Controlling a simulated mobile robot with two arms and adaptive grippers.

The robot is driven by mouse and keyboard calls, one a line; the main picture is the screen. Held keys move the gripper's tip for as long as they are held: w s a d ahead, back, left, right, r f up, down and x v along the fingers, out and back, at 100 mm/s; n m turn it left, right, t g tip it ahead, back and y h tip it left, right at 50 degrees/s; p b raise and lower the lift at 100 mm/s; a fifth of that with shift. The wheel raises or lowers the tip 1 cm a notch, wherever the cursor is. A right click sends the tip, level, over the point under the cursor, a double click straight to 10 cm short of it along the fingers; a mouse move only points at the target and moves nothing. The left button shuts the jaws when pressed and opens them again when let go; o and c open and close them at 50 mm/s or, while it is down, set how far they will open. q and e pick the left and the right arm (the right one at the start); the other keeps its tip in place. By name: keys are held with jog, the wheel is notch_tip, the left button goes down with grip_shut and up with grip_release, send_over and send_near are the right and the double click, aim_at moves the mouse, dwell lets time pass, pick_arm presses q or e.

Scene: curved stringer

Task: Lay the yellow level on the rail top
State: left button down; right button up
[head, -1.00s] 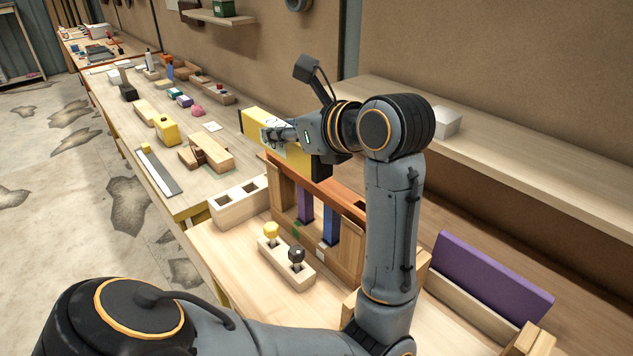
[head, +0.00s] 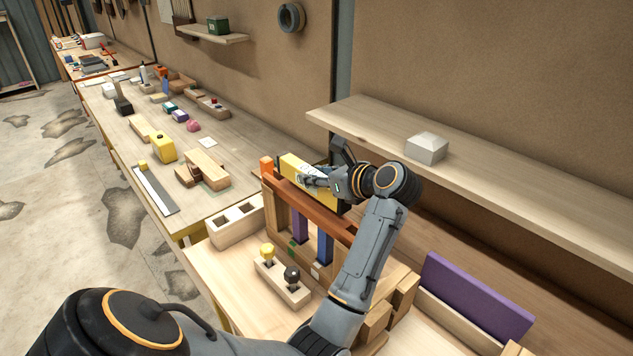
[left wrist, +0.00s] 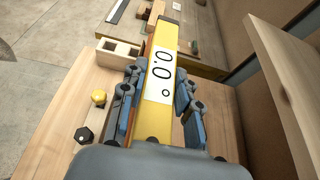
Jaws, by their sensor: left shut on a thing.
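The yellow level (head: 291,166) is in my left gripper (head: 318,182), whose fingers are shut on both sides of it. The level lies lengthwise along the reddish-brown rail top (head: 328,214), at or just above it. I cannot tell if they touch. The gripper hides part of the level and the rail's far side. My right gripper is not in view.
An orange block (head: 267,167) stands at the rail's far end. Purple and blue uprights (head: 325,247) stand under the rail. A wooden block with yellow and black knobs (head: 283,285) sits in front. A shelf (head: 480,172) with a white box (head: 427,148) runs behind my arm.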

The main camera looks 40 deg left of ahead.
pick_arm(q)
notch_tip(320, 180, down, 2)
jog(key=shift+p, duration=0.95)
jog(key=shift+f, duration=0.5)
jog(key=shift+f, duration=0.15)
jog(key=c, duration=1)
grip_release()
